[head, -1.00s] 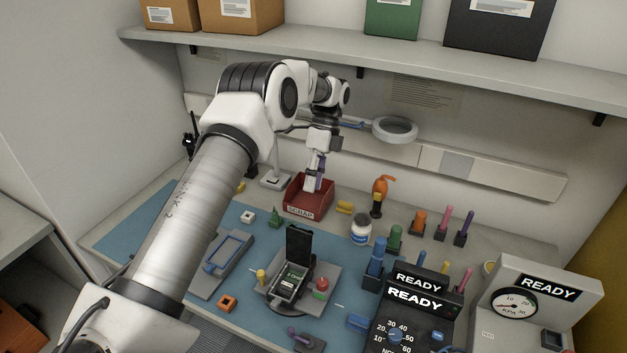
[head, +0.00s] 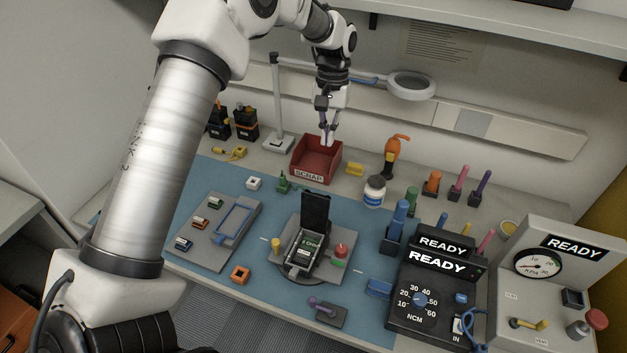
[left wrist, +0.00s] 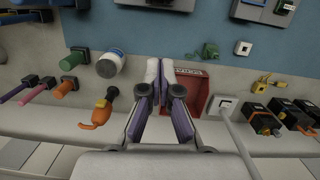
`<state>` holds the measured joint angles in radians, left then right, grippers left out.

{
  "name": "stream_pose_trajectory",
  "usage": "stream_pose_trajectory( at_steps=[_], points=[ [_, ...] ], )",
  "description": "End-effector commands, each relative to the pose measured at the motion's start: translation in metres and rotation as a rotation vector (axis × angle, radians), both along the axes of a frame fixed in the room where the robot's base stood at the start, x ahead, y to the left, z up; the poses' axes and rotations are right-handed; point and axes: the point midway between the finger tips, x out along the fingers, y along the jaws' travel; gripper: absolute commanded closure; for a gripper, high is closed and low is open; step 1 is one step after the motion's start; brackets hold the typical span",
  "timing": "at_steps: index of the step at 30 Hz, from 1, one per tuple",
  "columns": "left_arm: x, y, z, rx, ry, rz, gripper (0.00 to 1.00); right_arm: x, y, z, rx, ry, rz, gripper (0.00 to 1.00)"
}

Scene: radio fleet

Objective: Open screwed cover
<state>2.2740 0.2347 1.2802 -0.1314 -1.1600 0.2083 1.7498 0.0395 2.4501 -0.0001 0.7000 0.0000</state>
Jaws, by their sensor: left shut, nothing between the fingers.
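A small radio unit (head: 303,252) sits in a grey fixture (head: 326,262) on the blue mat, with a black flap or cover (head: 315,212) standing upright at its back. Whether any screws are in it is too small to tell. My left gripper (head: 327,140) is above the red scrap bin (head: 316,160), shut and empty, fingers pointing down. In the left wrist view the purple-padded fingers (left wrist: 164,70) are in front of the bin (left wrist: 190,92). An orange-handled driver (head: 395,147) stands right of the bin. My right gripper does not show.
A READY torque box (head: 432,300) and a KPM gauge (head: 538,261) stand at the right. A blue tray (head: 234,222) lies left of the fixture. A magnifier lamp (head: 411,86) and a shelf (head: 490,33) are behind. A white jar (head: 374,191) stands right of the bin.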

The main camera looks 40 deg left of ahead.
Motion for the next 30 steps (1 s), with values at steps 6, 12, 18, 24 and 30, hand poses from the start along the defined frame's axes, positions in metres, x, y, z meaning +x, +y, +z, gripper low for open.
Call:
stream_pose_trajectory(
  at_steps=[6, 12, 18, 24, 30],
  points=[
    [-0.007, -0.002, -0.031, -0.001, 0.008, -0.001, 1.0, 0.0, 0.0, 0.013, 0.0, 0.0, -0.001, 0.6],
    [-0.015, -0.005, -0.074, -0.001, 0.008, -0.001, 1.0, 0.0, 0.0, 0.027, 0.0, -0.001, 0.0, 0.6],
    [-0.038, -0.013, -0.09, -0.001, 0.006, -0.003, 1.0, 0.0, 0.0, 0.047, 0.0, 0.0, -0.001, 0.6],
    [-0.054, -0.018, -0.096, 0.0, 0.003, -0.001, 1.0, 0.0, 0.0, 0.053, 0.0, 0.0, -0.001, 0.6],
    [-0.055, -0.018, -0.098, 0.0, 0.002, -0.001, 1.0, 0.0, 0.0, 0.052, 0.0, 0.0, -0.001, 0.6]
  ],
)
